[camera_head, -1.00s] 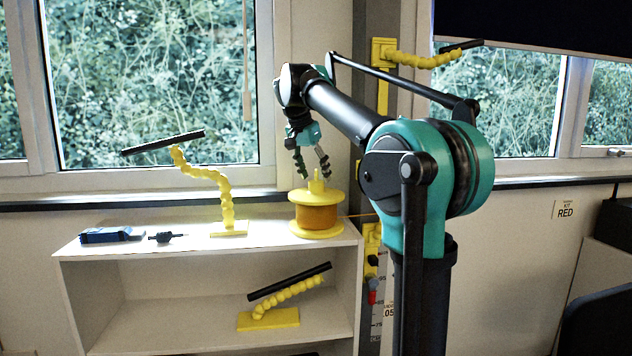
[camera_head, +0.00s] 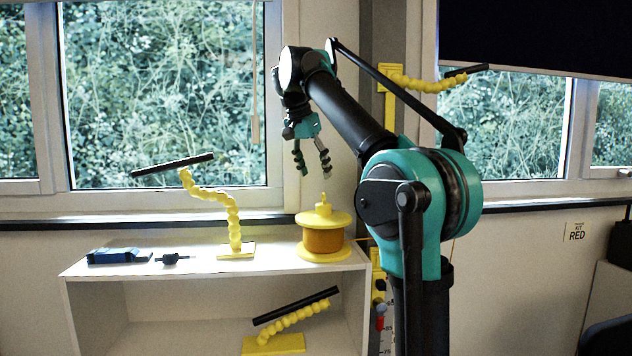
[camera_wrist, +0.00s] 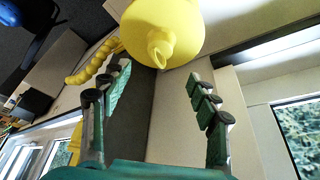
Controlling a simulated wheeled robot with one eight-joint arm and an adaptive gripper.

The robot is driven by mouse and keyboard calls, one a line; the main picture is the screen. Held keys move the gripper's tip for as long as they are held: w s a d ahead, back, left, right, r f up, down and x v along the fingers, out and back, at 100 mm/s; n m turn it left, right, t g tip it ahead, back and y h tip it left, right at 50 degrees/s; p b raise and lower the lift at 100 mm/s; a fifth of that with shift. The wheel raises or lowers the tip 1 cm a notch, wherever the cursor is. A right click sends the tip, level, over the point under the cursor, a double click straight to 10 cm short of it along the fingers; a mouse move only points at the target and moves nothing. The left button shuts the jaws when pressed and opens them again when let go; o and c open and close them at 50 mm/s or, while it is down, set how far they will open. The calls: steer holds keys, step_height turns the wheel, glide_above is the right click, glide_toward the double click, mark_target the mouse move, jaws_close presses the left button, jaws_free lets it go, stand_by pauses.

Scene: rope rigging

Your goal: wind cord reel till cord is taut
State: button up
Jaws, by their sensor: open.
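The cord reel (camera_head: 323,241) stands upright at the right end of the white shelf top. It has yellow flanges, an orange wound drum and a yellow knob (camera_head: 323,208) on top. A thin stretch of cord (camera_head: 363,239) leaves its right side and passes behind my arm; its far end and tension cannot be made out. My gripper (camera_head: 313,172) is open and empty, pointing down just above the knob, apart from it. In the wrist view, the reel's yellow top (camera_wrist: 172,20) lies beyond the spread fingers (camera_wrist: 158,84).
A yellow jointed stand with a black bar (camera_head: 234,232), a blue block (camera_head: 118,256) and a small dark part (camera_head: 172,259) share the shelf top (camera_head: 205,268). Another stand (camera_head: 292,318) sits below. A yellow segmented arm (camera_head: 420,84) juts from the post right of the reel.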

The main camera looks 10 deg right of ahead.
glide_toward(323, 203)
steer(key=x, duration=1)
steer(key=shift+w+d+f, duration=0.1)
steer(key=shift+f, duration=0.05)
stand_by(0.7)
jaws_close()
stand_by(0.3)
